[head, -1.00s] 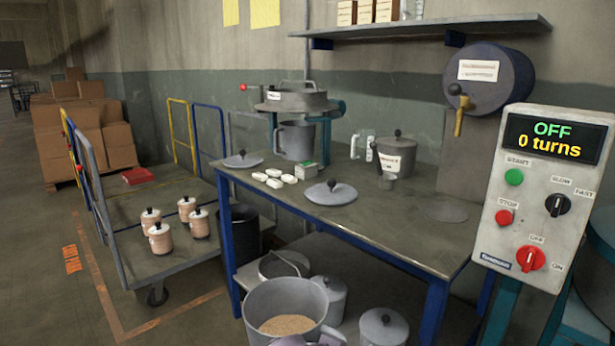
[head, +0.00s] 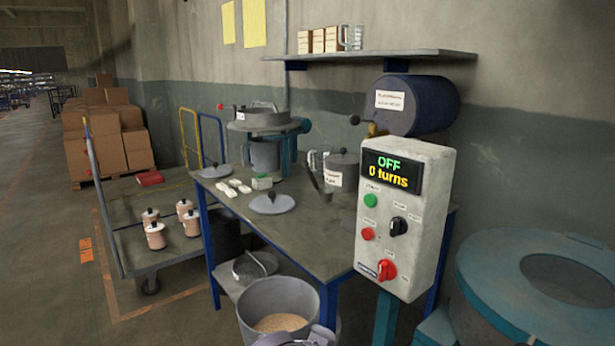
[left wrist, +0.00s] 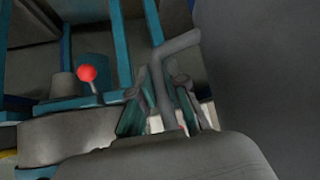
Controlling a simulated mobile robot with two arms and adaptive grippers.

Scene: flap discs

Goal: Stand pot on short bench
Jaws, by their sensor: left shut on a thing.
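A large grey pot (head: 280,297) with tan grain inside is at the bottom of the head view, in front of the bench and cut off by the frame edge. Its grey wall (left wrist: 260,80) fills the right of the left wrist view, with a bent handle. My left gripper (left wrist: 163,85) is shut on that handle; in the head view it is hardly discernible at the bottom edge. A workbench (head: 320,240) with a grey top and blue legs stands behind the pot. It is the only bench I see. My right gripper is not in view.
The bench holds a mill (head: 262,120), a jug (head: 265,155), a loose lid (head: 270,201) and white pieces. A control box (head: 408,220) stands at the bench's front right. A trolley (head: 170,255) with small jars is left. The bench top's front middle is clear.

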